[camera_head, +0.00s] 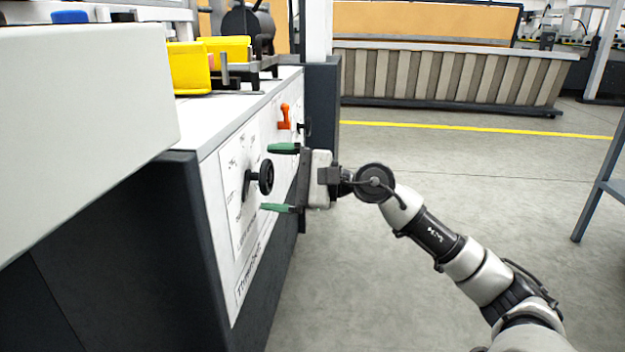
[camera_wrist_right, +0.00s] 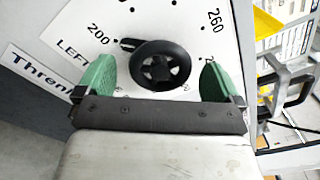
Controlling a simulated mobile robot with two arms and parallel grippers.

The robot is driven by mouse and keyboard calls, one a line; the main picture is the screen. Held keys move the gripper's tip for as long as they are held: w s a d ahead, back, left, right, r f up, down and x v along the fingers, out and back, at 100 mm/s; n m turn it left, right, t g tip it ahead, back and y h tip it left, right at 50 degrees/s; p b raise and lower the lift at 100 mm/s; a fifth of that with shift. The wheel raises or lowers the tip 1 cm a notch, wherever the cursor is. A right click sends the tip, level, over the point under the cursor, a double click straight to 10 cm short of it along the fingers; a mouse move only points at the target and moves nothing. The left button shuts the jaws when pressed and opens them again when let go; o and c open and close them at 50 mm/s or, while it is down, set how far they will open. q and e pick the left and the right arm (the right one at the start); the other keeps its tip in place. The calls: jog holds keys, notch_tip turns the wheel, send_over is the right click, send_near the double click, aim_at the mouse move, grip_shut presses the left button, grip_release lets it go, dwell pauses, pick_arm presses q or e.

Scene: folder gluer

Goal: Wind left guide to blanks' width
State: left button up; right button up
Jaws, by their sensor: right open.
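The black handwheel (camera_head: 266,177) sticks out from a white dial plate (camera_head: 238,205) on the machine's side panel. In the right wrist view the handwheel (camera_wrist_right: 160,65) lies between the two green fingers, with a visible gap on each side. Its black pointer (camera_wrist_right: 130,43) aims toward the upper left, near the printed 200. Part of the word LEFT shows on the plate; 260 is at the upper right. My right gripper (camera_head: 279,178) is open in front of the wheel, one finger above and one below in the head view. My left gripper is out of view.
An orange lever (camera_head: 285,117) sits farther along the panel, beyond my right gripper. Yellow bins (camera_head: 190,67) stand on the machine top. A pale, box-like surface (camera_head: 85,130) fills the near left. The floor (camera_head: 440,175) to the right is clear.

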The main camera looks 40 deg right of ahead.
jog(key=v, duration=0.9)
jog(key=shift+p, duration=0.35)
